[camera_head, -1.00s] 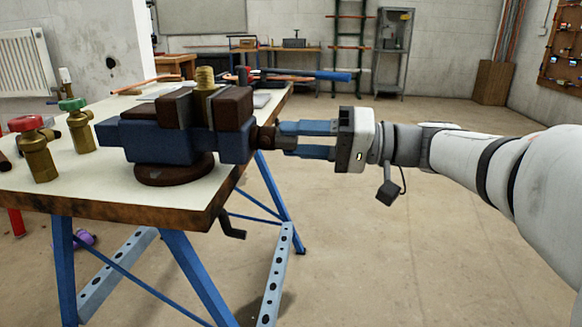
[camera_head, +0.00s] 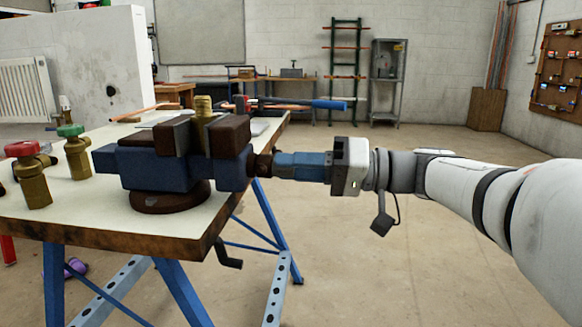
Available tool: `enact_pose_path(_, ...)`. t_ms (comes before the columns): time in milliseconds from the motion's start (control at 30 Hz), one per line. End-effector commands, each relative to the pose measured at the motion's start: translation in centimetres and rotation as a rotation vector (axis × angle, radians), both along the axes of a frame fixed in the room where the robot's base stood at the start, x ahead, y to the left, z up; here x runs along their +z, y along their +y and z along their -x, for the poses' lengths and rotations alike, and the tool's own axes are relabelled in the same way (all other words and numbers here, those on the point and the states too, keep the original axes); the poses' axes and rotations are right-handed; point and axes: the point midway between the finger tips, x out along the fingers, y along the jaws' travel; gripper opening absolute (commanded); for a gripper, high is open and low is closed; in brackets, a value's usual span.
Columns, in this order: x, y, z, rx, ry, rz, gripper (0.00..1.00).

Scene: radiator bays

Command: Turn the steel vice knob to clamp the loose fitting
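The blue and rust-brown vice (camera_head: 155,167) stands on the workbench near its right edge. The loose fitting (camera_head: 203,110), a threaded brass piece, stands upright between the vice jaws. I cannot see how tightly the jaws touch it. The steel vice knob (camera_head: 262,166), dark brown here, sticks out of the vice's right end. My gripper (camera_head: 280,165) reaches it level from the right, its blue fingers closed about the knob's outer end. One finger now largely covers the other, and the gripped part is hidden.
A red-handled brass valve (camera_head: 36,185) and a green-handled one (camera_head: 78,158) stand left of the vice. A blue-handled tool (camera_head: 300,103) lies at the bench's back, its handle over the edge. The workbench (camera_head: 100,222) has blue trestle legs. The floor on the right is open.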

Motion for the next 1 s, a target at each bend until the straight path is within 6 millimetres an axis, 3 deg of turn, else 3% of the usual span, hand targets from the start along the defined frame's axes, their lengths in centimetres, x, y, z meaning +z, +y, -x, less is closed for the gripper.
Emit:
enact_pose_path(267,-0.04,-0.02,-0.03,-0.001,0.001,0.001,0.00)
enact_pose_path(533,0.34,-0.02,-0.04,-0.001,0.056,-0.001,0.00)
enact_pose_path(1000,0.52,-0.04,-0.03,-0.001,0.485,-0.015,0.00)
